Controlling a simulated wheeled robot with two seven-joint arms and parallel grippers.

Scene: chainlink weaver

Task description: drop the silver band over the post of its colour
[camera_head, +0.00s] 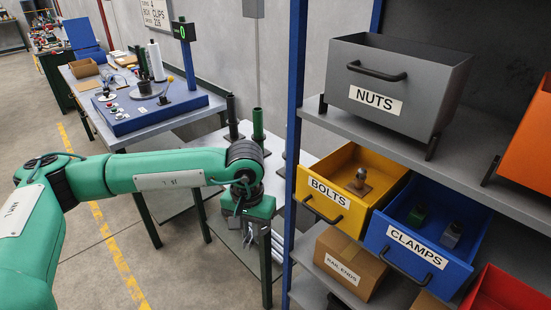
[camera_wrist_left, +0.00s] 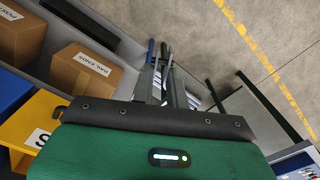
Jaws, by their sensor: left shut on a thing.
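My left gripper (camera_head: 266,238) points down beside the shelf's blue upright, in front of the small side table (camera_head: 276,162). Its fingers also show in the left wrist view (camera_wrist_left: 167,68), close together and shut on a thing. That thing is mostly hidden, and I cannot make out the band's shape. On the small table stand a black post (camera_head: 232,112) and a green post (camera_head: 258,126), both upright and behind my left wrist. A silver post cannot be made out. My right gripper is not in view.
The shelf's blue upright (camera_head: 294,110) stands close to the right of my left gripper. The open yellow BOLTS drawer (camera_head: 322,205) and blue CLAMPS drawer (camera_head: 402,255) jut out. A workbench (camera_head: 150,122) stands at the back left. Floor (camera_head: 180,270) is clear.

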